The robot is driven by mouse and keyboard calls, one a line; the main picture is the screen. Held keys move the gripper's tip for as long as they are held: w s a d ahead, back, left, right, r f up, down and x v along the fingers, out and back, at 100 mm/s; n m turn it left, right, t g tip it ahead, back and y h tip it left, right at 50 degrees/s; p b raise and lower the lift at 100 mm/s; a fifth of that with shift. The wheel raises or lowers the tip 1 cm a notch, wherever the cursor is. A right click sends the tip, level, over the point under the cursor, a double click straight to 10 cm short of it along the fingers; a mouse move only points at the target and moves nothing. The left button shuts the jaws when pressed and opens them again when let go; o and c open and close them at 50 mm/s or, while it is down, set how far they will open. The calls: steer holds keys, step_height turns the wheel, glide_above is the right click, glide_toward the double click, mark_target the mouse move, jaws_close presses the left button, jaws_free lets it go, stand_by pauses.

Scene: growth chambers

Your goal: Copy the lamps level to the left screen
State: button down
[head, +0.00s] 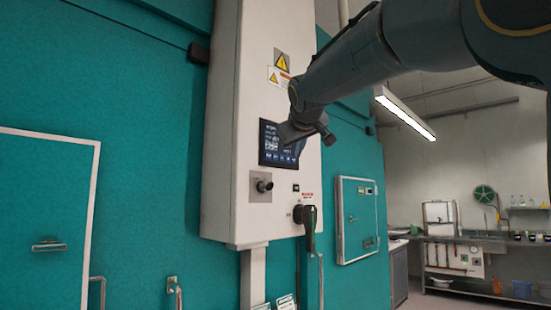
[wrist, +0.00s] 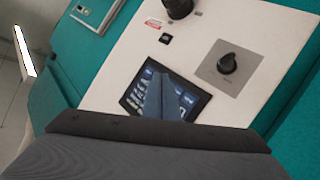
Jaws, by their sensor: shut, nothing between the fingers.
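A dark touch screen (head: 270,144) is set in the front of a tall white control cabinet (head: 225,120). It shows pale text and rows of blue and white tiles, too small to read. My gripper (head: 308,136) is in front of the screen's right part and hides some of it. In the wrist view my gripper (wrist: 165,98) is shut and its tip overlaps the screen (wrist: 196,100). I cannot tell whether the tip touches the glass. Only one screen shows clearly, and no lamps level can be read.
Below the screen are a round knob (head: 263,185) on a grey plate and a black rotary handle (head: 306,216). Warning labels (head: 280,62) sit above. A teal wall with a white-framed door (head: 45,215) is at left. A sink bench (head: 460,240) stands far right.

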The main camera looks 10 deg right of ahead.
mark_target(275, 157)
stand_by(0.8)
steer(key=shift+s+d+p, duration=0.55)
steer(key=shift+s+p, duration=0.25)
steer(key=shift+p, duration=0.2)
steer(key=shift+s+d+p, duration=0.55)
steer(key=shift+s+p, duration=0.25)
steer(key=shift+p, duration=0.15)
steer(key=shift+w+a+b, duration=0.2)
steer(key=shift+w+a, duration=0.65)
steer(key=shift+w, duration=0.35)
steer(key=shift+w+a+b, duration=0.2)
steer(key=shift+w+a, duration=0.7)
steer(key=shift+w, duration=0.3)
steer(key=shift+w+a+b, duration=0.2)
steer(key=shift+w+a, duration=0.65)
steer(key=shift+w, duration=0.35)
steer(key=shift+w+a, duration=0.1)
steer(key=shift+w, duration=0.05)
steer(key=shift+w+a, duration=0.15)
steer(key=shift+w, duration=0.1)
